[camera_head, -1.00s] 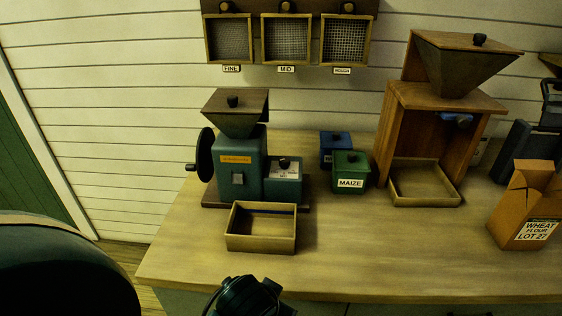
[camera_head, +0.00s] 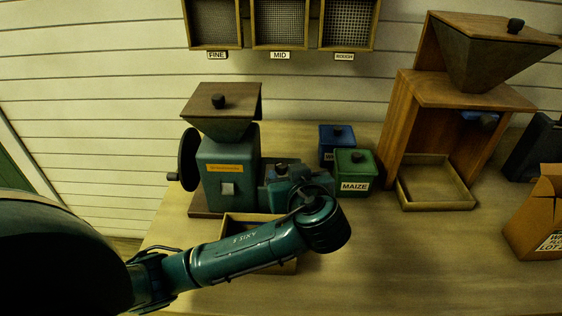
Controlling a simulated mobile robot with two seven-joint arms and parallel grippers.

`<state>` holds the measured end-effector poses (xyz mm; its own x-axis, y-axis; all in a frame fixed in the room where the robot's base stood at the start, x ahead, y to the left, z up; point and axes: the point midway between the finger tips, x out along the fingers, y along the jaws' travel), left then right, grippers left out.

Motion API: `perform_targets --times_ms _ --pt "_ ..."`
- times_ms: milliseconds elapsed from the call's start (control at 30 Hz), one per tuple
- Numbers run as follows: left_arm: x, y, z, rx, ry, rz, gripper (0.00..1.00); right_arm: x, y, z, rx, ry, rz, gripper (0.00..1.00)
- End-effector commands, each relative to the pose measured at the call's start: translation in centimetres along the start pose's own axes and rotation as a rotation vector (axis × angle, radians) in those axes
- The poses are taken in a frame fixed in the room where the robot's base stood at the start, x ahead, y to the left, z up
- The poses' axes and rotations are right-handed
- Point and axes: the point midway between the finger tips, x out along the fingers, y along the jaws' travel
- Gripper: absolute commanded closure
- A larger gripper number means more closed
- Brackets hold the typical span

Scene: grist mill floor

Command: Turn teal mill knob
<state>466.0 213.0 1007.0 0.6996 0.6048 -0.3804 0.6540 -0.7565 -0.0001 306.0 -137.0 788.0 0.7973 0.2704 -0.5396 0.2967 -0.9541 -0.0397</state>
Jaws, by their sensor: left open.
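The teal mill (camera_head: 228,172) stands on the bench with a dark hopper on top and a black handwheel at its left. A smaller teal control box adjoins its right side. The dark knob (camera_head: 281,168) shows at the top of that box, which my wrist now mostly covers. My left arm reaches in from the lower left, and my left gripper (camera_head: 285,183) is at the front of the box, close to the knob. Its jaws are open, though the fingers are largely hidden by my wrist. I cannot tell whether they touch the knob. My right gripper is out of view.
A wooden tray (camera_head: 230,228) lies under my forearm. Close to the right of my gripper are a green MAIZE tin (camera_head: 354,170) and a blue tin (camera_head: 334,140). A wooden mill (camera_head: 402,125) and a carton (camera_head: 535,215) stand further right. The bench front is clear.

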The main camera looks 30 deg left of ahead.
Motion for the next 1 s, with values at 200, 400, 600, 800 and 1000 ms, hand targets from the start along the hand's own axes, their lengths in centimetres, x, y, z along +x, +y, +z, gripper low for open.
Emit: perform_targets --times_ms 200,400,600,800,1000 --pt "4.6 -0.1 -0.2 0.003 0.002 -0.005 0.52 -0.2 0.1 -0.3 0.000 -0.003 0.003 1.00" --pt "7.2 0.0 -0.1 0.001 0.000 -0.001 0.52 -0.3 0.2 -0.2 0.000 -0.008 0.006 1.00" --pt "8.1 0.0 0.0 -0.001 -0.002 0.001 0.52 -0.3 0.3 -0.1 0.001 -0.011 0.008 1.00" --pt "8.1 0.0 0.0 -0.001 -0.002 0.002 0.52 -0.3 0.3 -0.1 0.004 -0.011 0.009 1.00" --pt "8.1 0.0 0.0 0.000 -0.002 0.001 0.67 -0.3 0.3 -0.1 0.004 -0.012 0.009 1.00"
